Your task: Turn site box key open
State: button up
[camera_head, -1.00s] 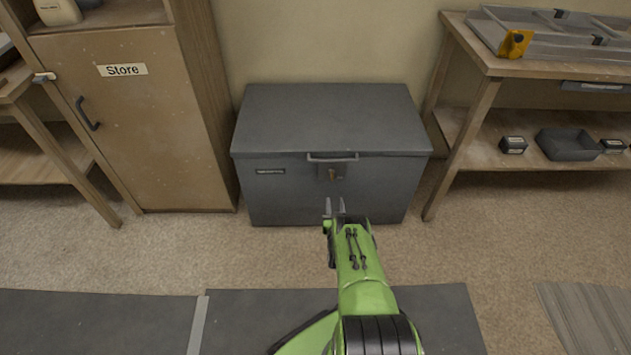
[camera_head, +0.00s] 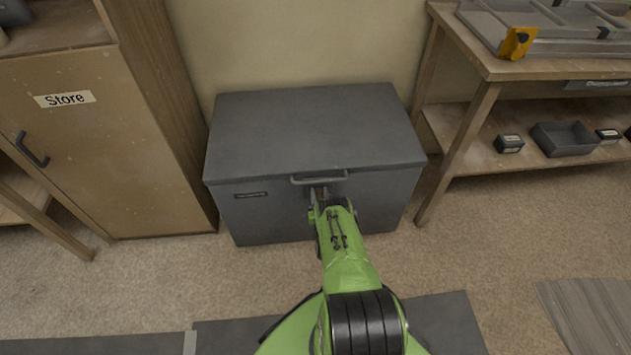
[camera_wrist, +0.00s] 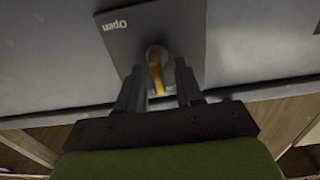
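The dark grey site box (camera_head: 262,215) stands against the wall with its lid closed. A handle (camera_head: 318,178) runs along the front edge of the lid. In the wrist view a dark lock plate (camera_wrist: 122,38) marked "Open" is on the box front, and a brass key (camera_wrist: 156,74) sits in its lock. My gripper (camera_wrist: 157,80) is at the plate with one finger on each side of the key. The fingers stand apart, with a visible gap to the key. In the head view my gripper (camera_head: 318,196) hides the key.
A wooden cupboard labelled "Store" (camera_head: 75,150) stands left of the box. A wooden bench (camera_head: 490,70) with trays and a lower shelf stands at the right. Open floor (camera_head: 470,240) lies in front, with dark mats (camera_head: 440,318) nearer me.

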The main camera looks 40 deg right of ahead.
jog(key=shift+w+d, duration=0.1)
jog(key=shift+w, duration=0.05)
jog(key=shift+r, duration=0.15)
grip_shut()
